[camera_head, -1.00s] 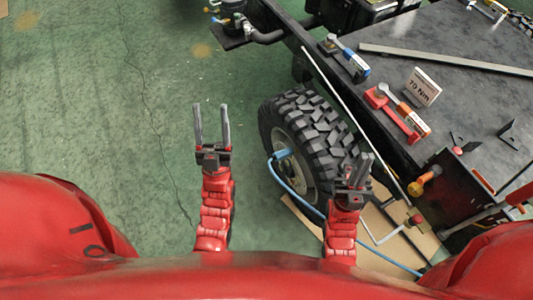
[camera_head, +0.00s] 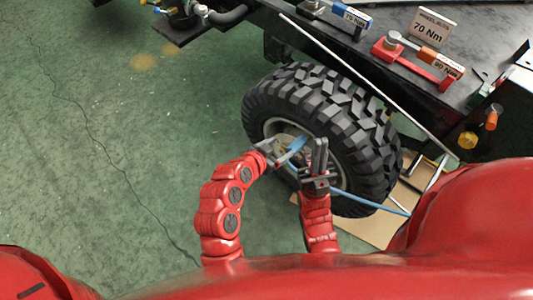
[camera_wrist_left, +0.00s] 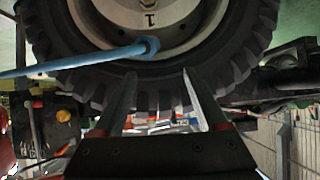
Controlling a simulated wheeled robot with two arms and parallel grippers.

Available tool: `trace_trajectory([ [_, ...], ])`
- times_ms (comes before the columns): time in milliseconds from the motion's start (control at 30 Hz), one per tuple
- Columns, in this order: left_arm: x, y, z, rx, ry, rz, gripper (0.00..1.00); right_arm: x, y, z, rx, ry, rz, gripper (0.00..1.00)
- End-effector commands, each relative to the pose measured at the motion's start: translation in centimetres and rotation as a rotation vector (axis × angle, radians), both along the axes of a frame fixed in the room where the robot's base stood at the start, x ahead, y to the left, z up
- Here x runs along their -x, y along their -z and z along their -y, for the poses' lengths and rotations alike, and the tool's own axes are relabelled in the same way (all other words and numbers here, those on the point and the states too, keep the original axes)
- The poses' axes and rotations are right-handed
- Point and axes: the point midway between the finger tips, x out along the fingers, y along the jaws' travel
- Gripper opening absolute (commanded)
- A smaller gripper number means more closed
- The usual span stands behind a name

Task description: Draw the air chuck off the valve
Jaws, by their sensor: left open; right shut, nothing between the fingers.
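The blue air chuck (camera_head: 298,145) sits at the rim of the black knobbly wheel (camera_head: 320,105). In the left wrist view the chuck (camera_wrist_left: 148,46) lies across the lower part of the rim, its blue hose (camera_wrist_left: 70,66) running off left; the valve is hidden behind it. My left gripper (camera_head: 274,152) is beside the chuck, with its fingers pointing at the wheel. In the left wrist view the left gripper (camera_wrist_left: 160,76) is open and empty, with the chuck just beyond the fingertips. My right gripper (camera_head: 320,150) is shut and empty, standing upright in front of the tyre, right of the chuck.
The dark chassis bench (camera_head: 490,50) behind the wheel carries torque wrenches, including a red one (camera_head: 415,68), and a 70 Nm sign (camera_head: 433,28). A thin pale rod (camera_head: 350,75) slants past the tyre. Cardboard (camera_head: 375,225) lies below. Green floor on the left is clear.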

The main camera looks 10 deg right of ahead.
Motion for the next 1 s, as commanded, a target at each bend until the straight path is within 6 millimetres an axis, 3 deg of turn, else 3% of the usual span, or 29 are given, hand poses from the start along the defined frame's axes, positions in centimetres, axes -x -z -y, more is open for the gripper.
trace_trajectory([
  [167, 0.9, 0.8, 0.9, -0.010, 0.046, -0.026, 0.75, 0.0, 0.5, 0.0, 0.000, 0.000, 0.000, 0.00],
  [700, -2.3, 4.7, 4.9, -0.011, 0.044, -0.026, 0.75, 0.0, 2.0, 0.0, 0.000, 0.000, 0.000, 0.00],
  [1000, -3.5, 5.6, 6.3, -0.009, 0.041, -0.024, 0.75, 0.0, 2.6, 0.0, 0.000, 0.000, 0.000, 0.00],
])
